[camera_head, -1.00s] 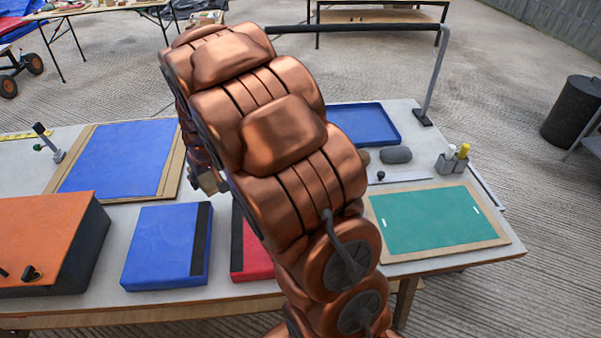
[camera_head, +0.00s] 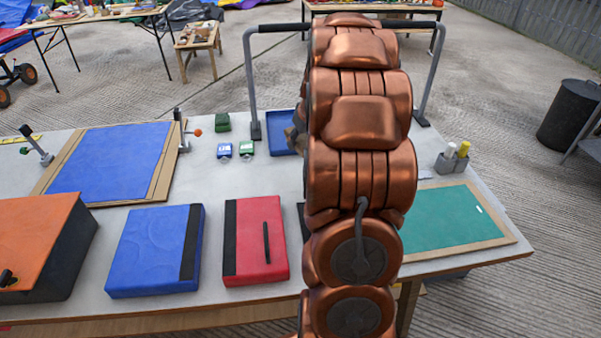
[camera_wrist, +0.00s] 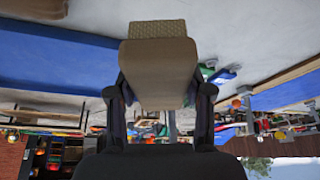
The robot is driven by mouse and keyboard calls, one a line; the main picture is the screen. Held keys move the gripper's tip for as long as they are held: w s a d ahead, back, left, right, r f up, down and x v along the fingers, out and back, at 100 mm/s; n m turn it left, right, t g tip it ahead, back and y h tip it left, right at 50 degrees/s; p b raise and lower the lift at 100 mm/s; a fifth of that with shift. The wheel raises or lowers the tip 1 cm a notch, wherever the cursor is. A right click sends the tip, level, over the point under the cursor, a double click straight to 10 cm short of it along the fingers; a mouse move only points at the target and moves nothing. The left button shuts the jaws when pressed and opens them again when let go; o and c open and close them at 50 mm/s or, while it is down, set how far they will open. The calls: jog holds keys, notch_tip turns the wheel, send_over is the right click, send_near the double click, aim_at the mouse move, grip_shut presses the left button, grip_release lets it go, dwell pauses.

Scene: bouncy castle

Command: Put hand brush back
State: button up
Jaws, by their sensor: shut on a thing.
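My gripper (camera_wrist: 160,95) is shut on a tan block with a textured end, which I take to be the hand brush (camera_wrist: 158,65). Its fingers hold it from both sides in the wrist view, where the scene appears upside down. In the head view my copper arm hides most of the gripper; a small brownish part shows at the arm's left edge, by the blue tray (camera_head: 281,146). The arm also covers much of that tray. I cannot tell how high the brush is above the table.
A grey rail with a black bar (camera_head: 280,27) stands over the table's back. Blue and green small items (camera_head: 224,151), a green block (camera_head: 222,122), a red case (camera_head: 255,240), a blue case (camera_head: 150,250) and a green mat (camera_head: 440,222) lie around. Bare tabletop shows at mid-left.

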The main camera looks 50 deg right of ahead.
aim_at(298, 171)
notch_tip(298, 171, down, 10)
jog(key=shift+r+p, duration=0.15)
jog(key=shift+p, duration=0.5)
jog(key=shift+f, duration=0.2)
jog(key=o, duration=1.1)
jog(key=shift+r, duration=0.15)
